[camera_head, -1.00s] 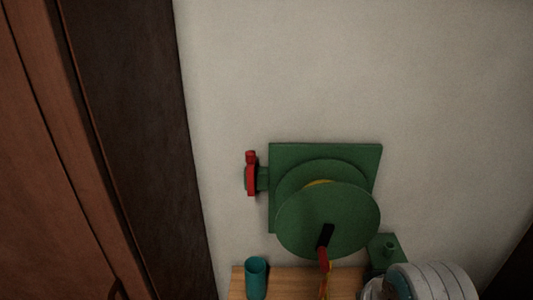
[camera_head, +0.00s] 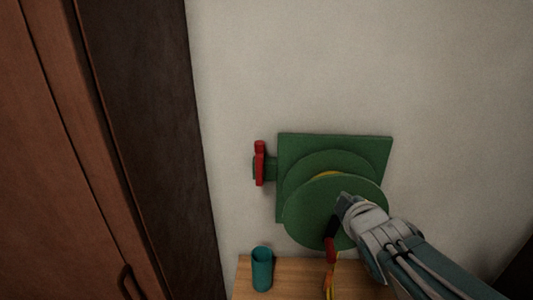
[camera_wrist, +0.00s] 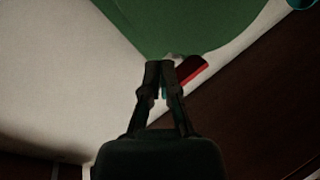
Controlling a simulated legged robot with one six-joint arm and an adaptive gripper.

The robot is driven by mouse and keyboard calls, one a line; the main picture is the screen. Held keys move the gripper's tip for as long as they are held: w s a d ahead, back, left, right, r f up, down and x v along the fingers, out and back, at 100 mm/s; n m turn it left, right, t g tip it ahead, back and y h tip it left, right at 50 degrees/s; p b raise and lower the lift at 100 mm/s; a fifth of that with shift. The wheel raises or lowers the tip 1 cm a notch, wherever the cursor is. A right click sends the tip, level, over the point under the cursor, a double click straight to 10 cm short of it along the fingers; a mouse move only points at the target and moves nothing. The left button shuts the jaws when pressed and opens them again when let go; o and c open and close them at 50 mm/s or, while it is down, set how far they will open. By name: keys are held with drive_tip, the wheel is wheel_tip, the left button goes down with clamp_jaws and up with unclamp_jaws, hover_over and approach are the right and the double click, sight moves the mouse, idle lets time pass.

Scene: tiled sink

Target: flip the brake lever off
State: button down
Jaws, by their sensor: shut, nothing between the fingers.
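A small red lever (camera_head: 260,163) stands upright on the left side of a green wall-mounted reel (camera_head: 318,205). The reel has a square back plate (camera_head: 370,150) and a large round disc facing me. A dark crank with a red handle (camera_head: 331,250) is on the disc's front. My gripper (camera_head: 342,198) is in front of the disc, right of the red lever and apart from it. In the wrist view my gripper (camera_wrist: 160,66) is shut and empty, its tips near the green disc (camera_wrist: 190,25) and a red piece (camera_wrist: 192,68), which looks like the crank handle.
A teal cup (camera_head: 262,269) stands on a wooden surface (camera_head: 300,281) below the reel. A yellow-orange cord (camera_head: 329,280) hangs below the disc. A brown cabinet (camera_head: 60,150) stands at the left. The wall above the reel is clear.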

drive_tip(key=w+a+r+n+t+y, duration=0.1)
drive_tip(key=w+a+n+y, duration=0.2)
drive_tip(key=a+n+y, duration=0.5)
drive_tip(key=a+n, duration=0.1)
drive_tip(key=n, duration=0.3)
drive_tip(key=shift+w+y, duration=0.35)
drive_tip(key=shift+y, duration=0.05)
drive_tip(key=shift+r, duration=0.1)
